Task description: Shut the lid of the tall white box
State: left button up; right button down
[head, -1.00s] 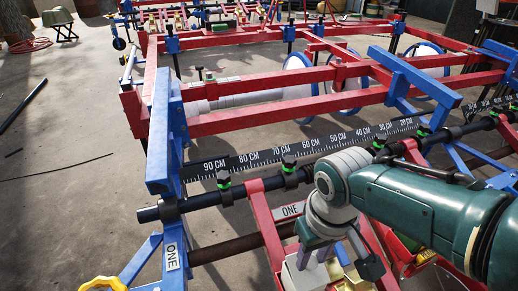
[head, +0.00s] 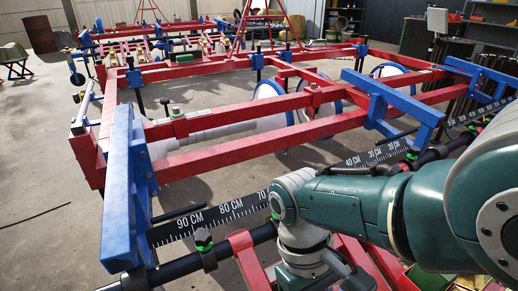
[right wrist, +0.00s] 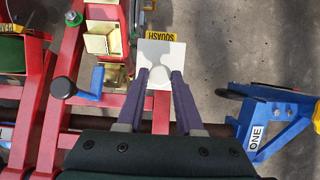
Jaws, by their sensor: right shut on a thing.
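In the right wrist view, a white box top (right wrist: 161,50) with a yellow "SQUASH" label (right wrist: 162,37) lies just ahead of my right gripper (right wrist: 160,77). The purple fingers are a little apart, one on each side of a pale rounded part at the near edge of the white top. They are shut on it. The box walls are hidden below, and I cannot tell how far the lid is open. In the head view, my right arm covers this area and the fingertips fall below the frame. My left gripper is not in view.
A red frame (head: 250,150) with blue posts and a black centimetre scale (head: 215,218) spans the head view. A blue lever with a black knob (right wrist: 62,87) and a blue "ONE" bracket (right wrist: 262,135) flank the gripper.

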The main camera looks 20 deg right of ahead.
jog(key=shift+s+f, duration=0.1)
jog(key=shift+s, duration=0.05)
jog(key=c, duration=0.5)
grip_release()
jog(key=shift+s, duration=0.1)
jog(key=shift+c, duration=0.2)
jog(key=p+v, duration=0.4)
jog(key=v, duration=0.6)
